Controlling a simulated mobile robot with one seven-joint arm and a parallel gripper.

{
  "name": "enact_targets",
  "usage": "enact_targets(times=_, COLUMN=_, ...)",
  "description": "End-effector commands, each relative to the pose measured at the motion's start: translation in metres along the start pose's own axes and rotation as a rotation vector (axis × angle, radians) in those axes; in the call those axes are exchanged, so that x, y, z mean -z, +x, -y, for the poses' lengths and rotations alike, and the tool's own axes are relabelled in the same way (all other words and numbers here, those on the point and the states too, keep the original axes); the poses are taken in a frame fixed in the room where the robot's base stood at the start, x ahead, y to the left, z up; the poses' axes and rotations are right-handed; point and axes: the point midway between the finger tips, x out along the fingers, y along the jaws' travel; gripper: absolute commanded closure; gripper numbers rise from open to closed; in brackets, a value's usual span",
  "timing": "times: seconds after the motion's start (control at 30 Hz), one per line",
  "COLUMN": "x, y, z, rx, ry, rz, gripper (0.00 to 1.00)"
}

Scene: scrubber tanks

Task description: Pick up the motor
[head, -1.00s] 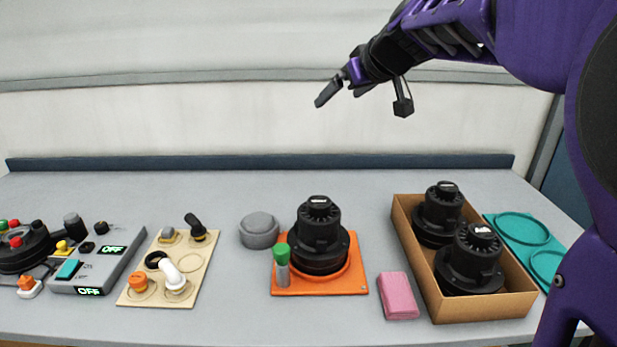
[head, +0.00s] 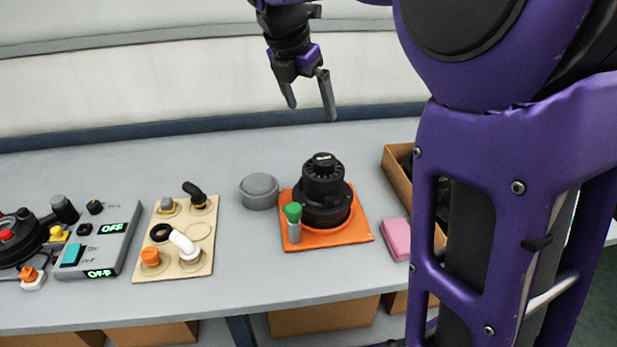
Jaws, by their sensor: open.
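A black motor (head: 325,193) stands upright on an orange tray (head: 349,239) near the middle of the table. It has a round, stepped body with a narrower cap on top. A green-capped grey marker-like item (head: 293,222) stands at the tray's front left, in front of the motor. My gripper (head: 310,112) is open and empty, with its two fingers pointing down. In the picture it is above the motor and slightly to its left, apart from it. The cardboard box (head: 398,180) at the right is mostly hidden behind my arm, and so are the motors in it.
A grey round lid (head: 259,191) sits left of the tray. A pink block (head: 397,239) lies right of it. A beige board with fittings (head: 205,248) and a grey switch panel (head: 108,247) lie further left. Cardboard boxes (head: 323,315) stand below the table.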

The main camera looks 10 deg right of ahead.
Motion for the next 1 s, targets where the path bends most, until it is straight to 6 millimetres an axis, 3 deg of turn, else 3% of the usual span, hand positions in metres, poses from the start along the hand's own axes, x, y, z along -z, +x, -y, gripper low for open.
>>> enact_targets(times=0.4, x=0.002, y=0.091, z=0.001, rx=0.003, ry=0.002, rz=-0.003, gripper=0.0)
enact_targets(times=0.77, x=0.003, y=0.118, z=-0.001, rx=0.001, ry=0.002, rz=-0.003, gripper=0.0)
enact_targets(times=1.0, x=0.008, y=0.152, z=-0.004, rx=0.002, ry=0.003, rz=-0.004, gripper=0.0)
